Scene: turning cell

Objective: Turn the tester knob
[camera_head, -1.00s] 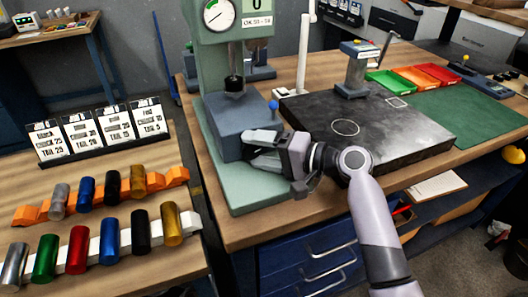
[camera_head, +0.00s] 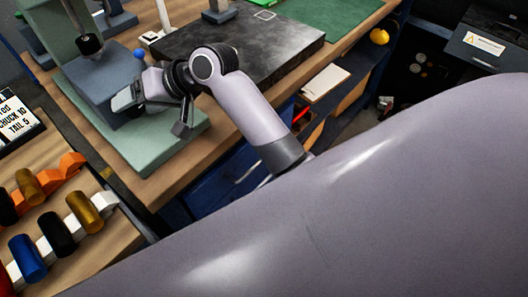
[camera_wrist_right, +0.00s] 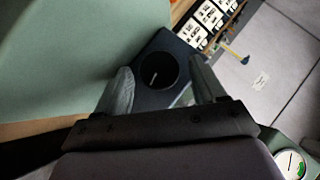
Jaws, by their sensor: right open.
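The tester has a green base plate (camera_head: 165,140) and a blue-grey block (camera_head: 100,72) in the head view. Its knob (camera_wrist_right: 160,72) shows in the right wrist view as a dark round dial with a white line, on a dark blue face. In the head view the knob is hidden. My right gripper (camera_head: 126,97) is at the front of the block, above the base plate. In the wrist view its two fingers are apart with the knob showing between them; I cannot tell whether they touch it. My left gripper is out of view.
A black surface plate (camera_head: 265,45) lies behind and right of my right gripper. Coloured cylinders, such as a blue one (camera_head: 28,258), lie on racks at the lower left. A large grey arm part of mine covers the lower right. A dial gauge (camera_wrist_right: 291,164) shows in the wrist view.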

